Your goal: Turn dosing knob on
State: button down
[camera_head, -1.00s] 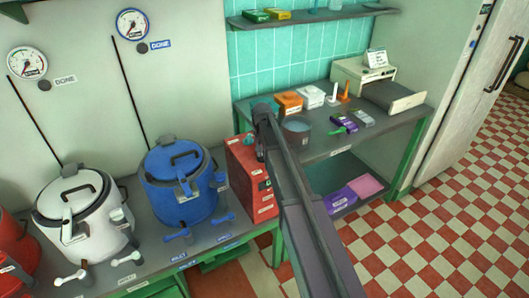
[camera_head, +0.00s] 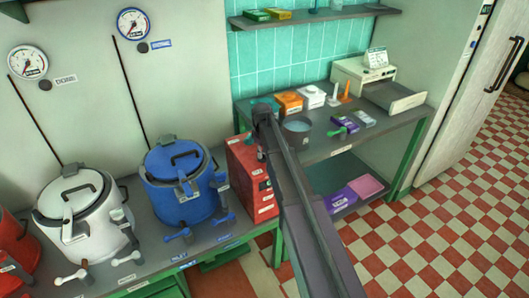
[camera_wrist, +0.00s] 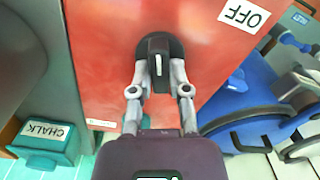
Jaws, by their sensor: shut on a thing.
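The dosing knob (camera_wrist: 157,53) is a black round knob with a white pointer mark, on the red face of a box (camera_wrist: 100,60). In the wrist view my gripper (camera_wrist: 158,80) has one fingertip on each side of the knob's grip bar and is shut on it. The white mark runs nearly straight up in that view. An OFF label (camera_wrist: 243,14) appears upside down, up and right of the knob. In the head view the red box (camera_head: 240,180) stands right of the blue kettle; my arm hides part of it, and the knob cannot be made out there.
The blue kettle (camera_head: 183,200) stands close beside the red box, with a white kettle (camera_head: 60,207) farther left. At right, a table (camera_head: 345,143) holds a pot (camera_head: 297,132) and small boxes. A CHALK bin (camera_wrist: 42,140) is at lower left in the wrist view.

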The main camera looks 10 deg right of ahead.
jog(key=n, duration=0.5)
jog(key=shift+d, duration=0.2)
jog(key=shift+w, duration=0.1)
jog(key=c, duration=0.6)
grip_release()
jog(key=shift+d, duration=0.1)
jog(key=shift+r, duration=0.1)
